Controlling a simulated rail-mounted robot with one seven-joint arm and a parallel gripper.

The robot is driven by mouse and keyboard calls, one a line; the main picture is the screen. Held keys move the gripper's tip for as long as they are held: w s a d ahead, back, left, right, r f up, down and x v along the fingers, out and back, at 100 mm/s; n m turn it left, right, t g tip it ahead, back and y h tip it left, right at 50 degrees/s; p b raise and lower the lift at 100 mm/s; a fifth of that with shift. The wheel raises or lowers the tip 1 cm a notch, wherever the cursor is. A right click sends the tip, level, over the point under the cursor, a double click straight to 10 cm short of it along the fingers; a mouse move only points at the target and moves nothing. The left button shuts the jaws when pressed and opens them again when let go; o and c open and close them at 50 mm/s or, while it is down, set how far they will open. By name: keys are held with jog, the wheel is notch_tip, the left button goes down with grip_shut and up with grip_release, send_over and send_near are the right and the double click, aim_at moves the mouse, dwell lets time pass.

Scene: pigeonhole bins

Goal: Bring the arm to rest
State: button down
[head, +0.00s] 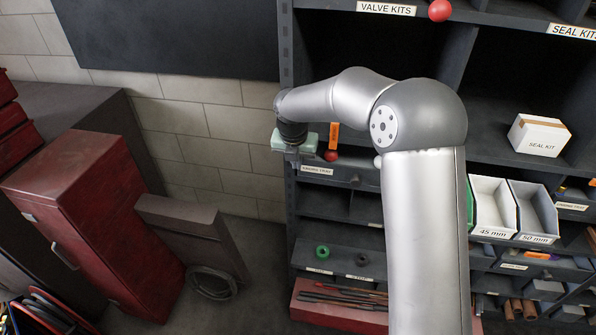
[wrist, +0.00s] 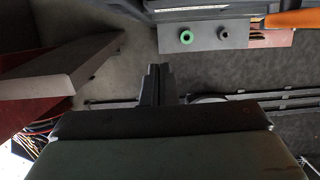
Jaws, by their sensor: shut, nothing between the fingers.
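My silver arm (head: 425,230) reaches up in front of the pigeonhole rack and bends over to the left. My gripper (head: 294,163) hangs at its end, pointing down, beside the rack's left post. In the wrist view my gripper's two dark fingers (wrist: 157,70) are together with nothing between them. Below them the wrist view shows floor. The gripper appears clear of the rack, but the exact gap is hard to tell.
The dark rack (head: 345,257) fills the right. Its lower shelf holds a green ring (head: 323,252), also in the wrist view (wrist: 186,37). A white seal kit box (head: 539,136) and grey bins (head: 534,210) sit right.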

jog(key=s+d+r+m+g+h, duration=0.1)
jog(key=s+d+r+m, duration=0.3)
jog(key=s+d+m, duration=0.3)
jog(key=s+d+r+m, duration=0.3)
jog(key=s+d+m, duration=0.2)
jog(key=s+m, duration=0.4)
jog(key=s+d+f+m, duration=0.1)
jog(key=s+d+m, duration=0.2)
jog(key=s+m, duration=0.6)
jog(key=s+d+f+m+g+y, duration=0.1)
jog(key=s+d+m, duration=0.2)
jog(key=s+m, duration=0.6)
jog(key=shift+s+f+y, duration=0.3)
jog(key=shift+s+f, duration=0.1)
jog(key=shift+s, duration=0.65)
